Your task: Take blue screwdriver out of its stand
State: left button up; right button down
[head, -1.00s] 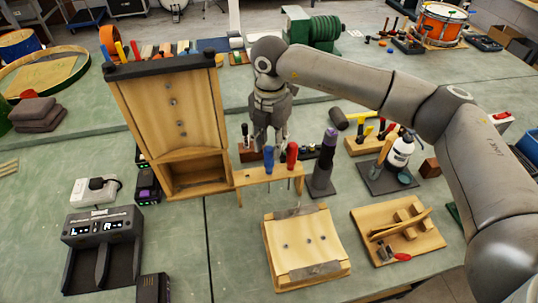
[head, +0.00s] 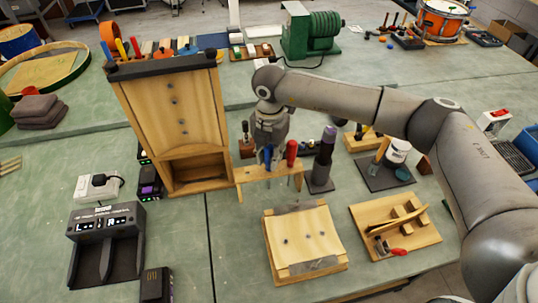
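The blue screwdriver (head: 268,157) stands upright in a small wooden stand (head: 250,174), its blue handle above the stand's top. A red-handled screwdriver (head: 291,152) stands in the same stand just to its right. My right gripper (head: 268,152) comes from above with its fingers down at the blue handle, partly hiding it. I cannot tell whether the fingers touch or grip the handle. My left gripper is not in view.
A tall wooden cabinet panel (head: 176,112) stands just left of the stand. A dark cylindrical tool with a purple top (head: 324,155) stands close on the right. A wooden block (head: 306,242) lies in front. Bare green bench lies at the front left of it.

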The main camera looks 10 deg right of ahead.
jog(key=shift+r, duration=0.15)
jog(key=shift+r+b, duration=0.35)
jog(key=shift+r, duration=0.25)
notch_tip(320, 180, up, 17)
jog(key=b, duration=0.5)
jog(key=shift+f, duration=0.15)
jog(key=shift+d, duration=0.15)
